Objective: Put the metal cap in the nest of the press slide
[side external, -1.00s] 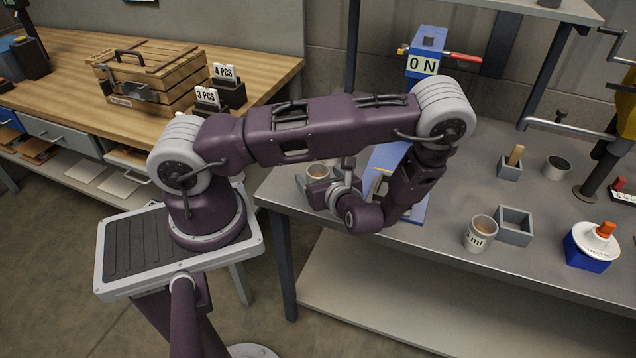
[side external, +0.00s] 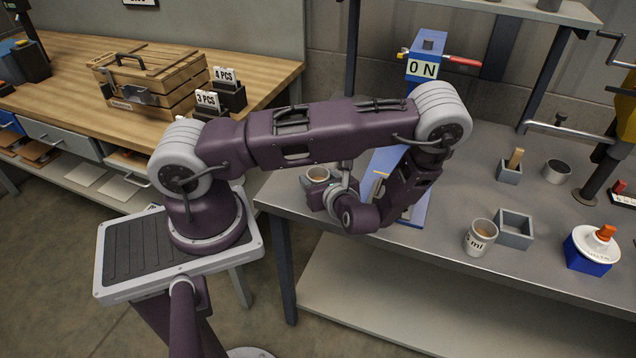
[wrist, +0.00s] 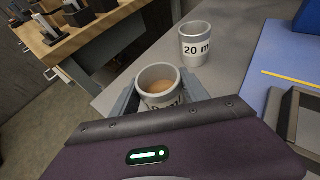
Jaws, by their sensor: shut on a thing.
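What I take for the metal cap (wrist: 158,84) is a grey-white cup with tan filling and a partly hidden "ml" label. In the wrist view it stands upright between the fingers of my gripper (wrist: 166,98), which is shut on it. The cup also shows at my gripper in the side view (side external: 318,174). I cannot tell whether it is clear of the table. My forearm hides part of the base.
A cup marked "20 ml" (wrist: 195,47) stands just beyond the held one. Another labelled cup (side external: 480,236), a grey square tray (side external: 514,240), an open grey cylinder (side external: 556,171) and a white piece on a blue block (side external: 592,248) stand to the right.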

